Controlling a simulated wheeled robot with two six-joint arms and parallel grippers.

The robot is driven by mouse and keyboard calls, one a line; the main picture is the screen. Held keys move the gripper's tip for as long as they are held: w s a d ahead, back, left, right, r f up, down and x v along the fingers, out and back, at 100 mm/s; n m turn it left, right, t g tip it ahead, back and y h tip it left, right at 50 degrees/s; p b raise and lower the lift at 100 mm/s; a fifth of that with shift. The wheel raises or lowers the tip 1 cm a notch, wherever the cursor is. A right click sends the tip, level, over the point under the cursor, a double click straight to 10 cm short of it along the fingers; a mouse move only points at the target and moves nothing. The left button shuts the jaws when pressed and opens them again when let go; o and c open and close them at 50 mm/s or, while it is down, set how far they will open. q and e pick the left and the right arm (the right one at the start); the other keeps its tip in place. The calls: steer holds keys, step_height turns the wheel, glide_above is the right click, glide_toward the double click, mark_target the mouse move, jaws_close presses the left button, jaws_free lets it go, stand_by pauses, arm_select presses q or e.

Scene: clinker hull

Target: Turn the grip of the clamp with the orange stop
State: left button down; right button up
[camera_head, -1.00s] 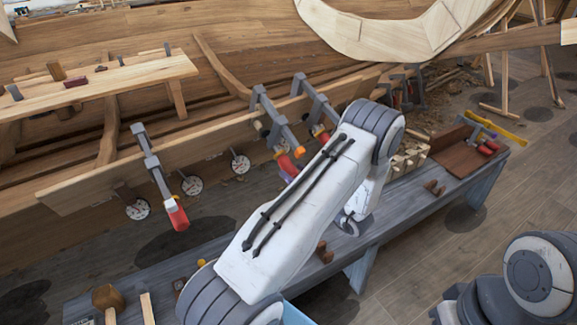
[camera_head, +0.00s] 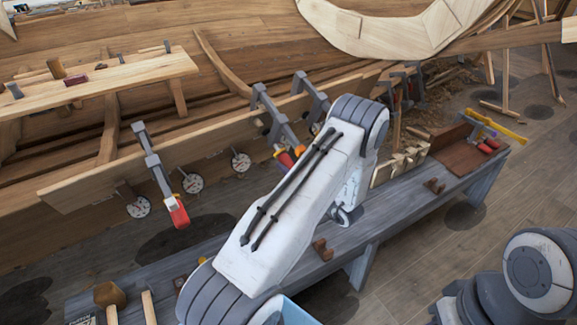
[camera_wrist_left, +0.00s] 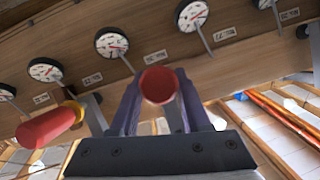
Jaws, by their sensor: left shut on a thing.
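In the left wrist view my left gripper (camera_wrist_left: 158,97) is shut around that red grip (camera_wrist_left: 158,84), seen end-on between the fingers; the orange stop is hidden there. In the head view the left fingers are hidden behind my forearm. A neighbouring clamp with a yellow stop (camera_wrist_left: 75,112) and red grip (camera_wrist_left: 45,127) stands beside it, apart from the fingers. My right gripper is out of view.
Another red-gripped clamp (camera_head: 178,214) hangs further left on the plank (camera_head: 95,187). Round dials (camera_head: 192,183) line the hull. A grey bench (camera_head: 395,210) runs below my arm, with a mallet (camera_head: 108,295) at its near end and a brown tray (camera_head: 458,158) at its far end.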

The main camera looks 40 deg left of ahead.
arm_select(q)
steer(key=m+g, duration=0.1)
steer(key=m+g+y+b, duration=0.1)
steer(key=shift+w+d+f+g, duration=0.15)
steer(key=shift+g, duration=0.25)
steer(key=shift+m+g+y+b, duration=0.6)
steer(key=shift+m+g+b, duration=0.2)
steer(key=shift+m+g, duration=0.3)
steer(key=shift+c, duration=1.9)
jaws_free()
steer(key=shift+w+d, duration=0.1)
